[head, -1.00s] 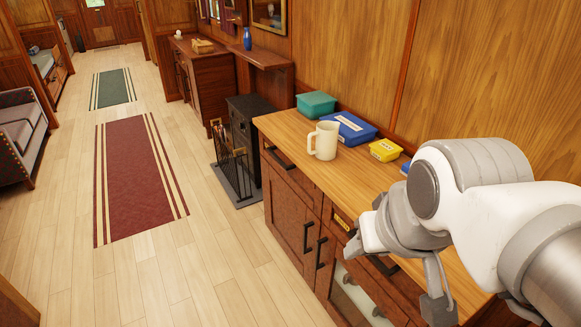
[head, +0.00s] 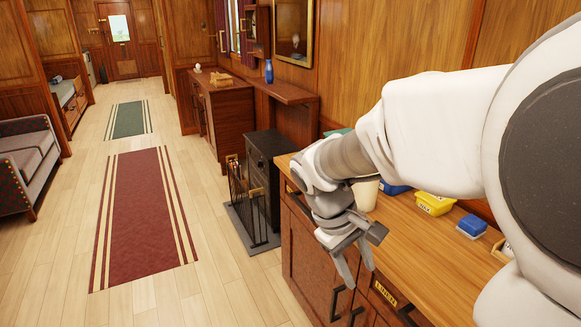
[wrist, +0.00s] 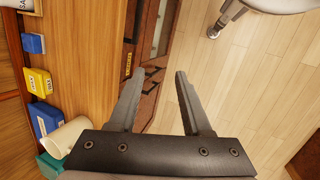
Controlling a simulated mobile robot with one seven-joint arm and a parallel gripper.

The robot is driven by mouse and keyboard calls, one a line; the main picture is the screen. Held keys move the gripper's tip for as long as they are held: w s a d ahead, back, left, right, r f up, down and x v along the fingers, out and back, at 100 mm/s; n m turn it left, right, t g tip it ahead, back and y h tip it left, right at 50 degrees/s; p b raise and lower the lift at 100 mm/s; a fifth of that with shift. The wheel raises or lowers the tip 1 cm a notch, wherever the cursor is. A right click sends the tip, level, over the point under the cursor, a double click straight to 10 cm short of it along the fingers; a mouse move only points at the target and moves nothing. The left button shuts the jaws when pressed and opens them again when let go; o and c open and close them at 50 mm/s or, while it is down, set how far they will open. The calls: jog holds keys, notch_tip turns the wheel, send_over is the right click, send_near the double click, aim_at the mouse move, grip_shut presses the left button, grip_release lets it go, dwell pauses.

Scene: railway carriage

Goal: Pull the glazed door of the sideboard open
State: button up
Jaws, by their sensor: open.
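The sideboard (head: 474,257) stands at the right in the head view, its wooden top and the left part of its front showing. Two dark upright door handles, one of them the left handle (head: 338,303), show at the bottom edge, below my gripper (head: 358,274). A yellow label (head: 385,294) sits on a drawer front. The glazed door seems to show in the wrist view as a pale panel (wrist: 163,28), seen nearly edge-on. My gripper, also in the wrist view (wrist: 160,73), is open and empty, fingers pointing down beside the sideboard front. Contact with a handle is not visible.
On the top stand a cream mug (head: 366,194), partly hidden by my arm, a yellow box (head: 435,204) and a blue box (head: 471,226). A black stove (head: 268,180) with a fire guard stands beyond. Open floor (head: 215,295) lies to the left.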

jog(key=w+a+f+n+t+h+b, duration=0.1)
jog(key=w+f+n+h+b, duration=0.25)
jog(key=f, duration=0.85)
jog(key=w+a+f+n+h+b, duration=0.25)
jog(key=w+f+n+b, duration=0.2)
jog(key=f, duration=0.75)
jog(key=w+a+f+n+t+h+b, duration=0.1)
jog(key=w+f+n+h+b, duration=0.3)
jog(key=f, duration=0.8)
jog(key=n+t+h+b, duration=0.2)
jog(key=n+t+b, duration=0.1)
jog(key=n+t, duration=0.2)
send_near(349, 325)
jog(key=b+x, duration=0.2)
jog(key=x, duration=0.8)
jog(key=shift+w+d+b, duration=0.15)
jog(key=shift+d+b, duration=0.2)
grip_shut()
